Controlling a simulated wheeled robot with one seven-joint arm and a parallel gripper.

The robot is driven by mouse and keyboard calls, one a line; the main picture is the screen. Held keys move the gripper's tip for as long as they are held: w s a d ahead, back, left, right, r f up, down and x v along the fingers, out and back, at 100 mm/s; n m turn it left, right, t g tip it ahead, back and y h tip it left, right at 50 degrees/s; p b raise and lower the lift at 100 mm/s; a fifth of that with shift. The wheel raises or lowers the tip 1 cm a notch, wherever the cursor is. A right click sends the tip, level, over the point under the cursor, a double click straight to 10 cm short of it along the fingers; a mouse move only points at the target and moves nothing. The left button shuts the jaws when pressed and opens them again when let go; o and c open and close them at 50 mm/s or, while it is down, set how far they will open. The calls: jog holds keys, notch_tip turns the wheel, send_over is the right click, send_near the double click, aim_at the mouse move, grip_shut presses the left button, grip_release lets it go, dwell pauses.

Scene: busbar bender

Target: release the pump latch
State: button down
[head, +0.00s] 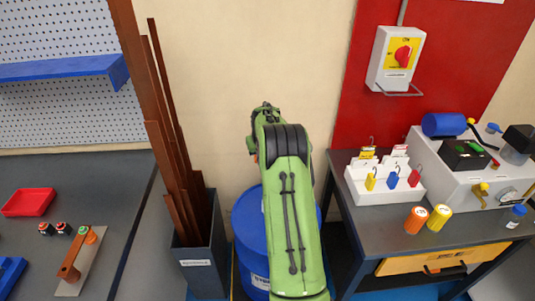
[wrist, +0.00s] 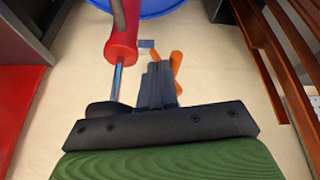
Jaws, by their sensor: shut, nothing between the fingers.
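In the wrist view my gripper (wrist: 158,66) is shut and empty, its dark fingers pressed together. A red handle (wrist: 123,40) on a steel rod is just left of the fingers. Crossed orange pieces (wrist: 175,66) show just beyond the fingertips, and I cannot tell whether they touch. I cannot tell which part is the pump latch. In the head view my green arm hides the gripper. A blue drum (head: 248,222) stands behind the arm, and a blue rim (wrist: 160,8) shows at the top of the wrist view.
A grey machine (head: 450,178) with a blue cylinder (head: 443,124) stands on the right table (head: 385,246), beside a white padlock rack (head: 385,192). A bin (head: 200,250) of tall brown bars (head: 165,120) stands left of the drum. A switch box (head: 397,58) hangs on the red panel.

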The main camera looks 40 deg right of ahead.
jog(key=shift+w+a+f+n+g+h+p, duration=0.2)
jog(key=shift+w+a+n+g+h+p, duration=0.25)
jog(key=shift+w+a+g+h, duration=0.45)
jog(key=shift+w+a+f+g+h+p, duration=0.25)
jog(key=shift+a+f+g+h, duration=0.1)
jog(key=shift+h, duration=0.3)
jog(key=shift+w+a+f+g+h+p, duration=0.1)
jog(key=shift+w+a+f+g+h, duration=0.2)
jog(key=shift+h, duration=0.35)
jog(key=shift+s+d, duration=0.1)
jog(key=shift+s, duration=0.15)
jog(key=shift+s+d+f+b, duration=0.3)
jog(key=shift+s+d+b, duration=0.15)
jog(key=shift+d, duration=0.05)
jog(key=r, duration=0.1)
jog(key=r+p, duration=0.1)
jog(key=r, duration=0.1)
jog(key=s+r+p, duration=0.1)
jog(key=shift+d+r, duration=0.35)
jog(key=shift+r, duration=0.05)
jog(key=a+v, duration=0.1)
jog(key=v, duration=0.7)
jog(key=shift+w+a+f, duration=0.2)
jog(key=shift+w+f, duration=0.1)
jog(key=shift+w, duration=0.1)
